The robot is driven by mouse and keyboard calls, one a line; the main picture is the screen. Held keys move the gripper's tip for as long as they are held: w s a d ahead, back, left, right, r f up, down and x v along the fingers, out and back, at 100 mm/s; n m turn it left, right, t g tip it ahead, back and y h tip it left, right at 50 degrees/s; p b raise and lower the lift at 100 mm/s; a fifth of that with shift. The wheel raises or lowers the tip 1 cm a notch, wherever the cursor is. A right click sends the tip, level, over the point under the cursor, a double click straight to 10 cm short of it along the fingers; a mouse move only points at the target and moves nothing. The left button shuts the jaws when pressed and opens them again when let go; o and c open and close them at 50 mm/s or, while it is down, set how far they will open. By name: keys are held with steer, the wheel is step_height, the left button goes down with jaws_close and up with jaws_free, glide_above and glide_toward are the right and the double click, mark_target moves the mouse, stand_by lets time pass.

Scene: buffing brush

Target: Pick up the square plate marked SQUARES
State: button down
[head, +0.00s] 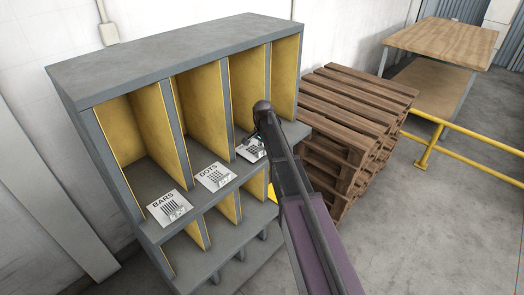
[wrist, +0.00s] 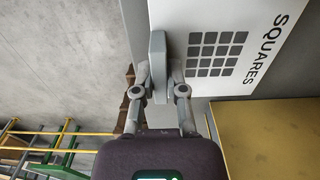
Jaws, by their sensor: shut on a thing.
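The white plate marked SQUARES (wrist: 265,62), with a grid of dark grey squares, fills the upper right of the wrist view. My gripper (wrist: 160,75) is shut on the plate's grey raised grip at its left side. In the head view, a white plate (head: 247,150) at the third compartment is partly hidden by my arm; its label is not readable there. My gripper is mostly hidden behind the arm in that view. I cannot tell whether the held plate touches the shelf.
The grey rack (head: 150,68) has yellow dividers. Plates marked BARS (head: 169,208) and DOTS (head: 215,177) lie on its ledge to the left. Stacked wooden pallets (head: 350,115) stand close on the right. A yellow rail (head: 470,133) and a wooden table (head: 442,40) are beyond.

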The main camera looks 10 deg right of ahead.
steer(key=shift+r+p, duration=4.3)
steer(key=shift+r, duration=0.25)
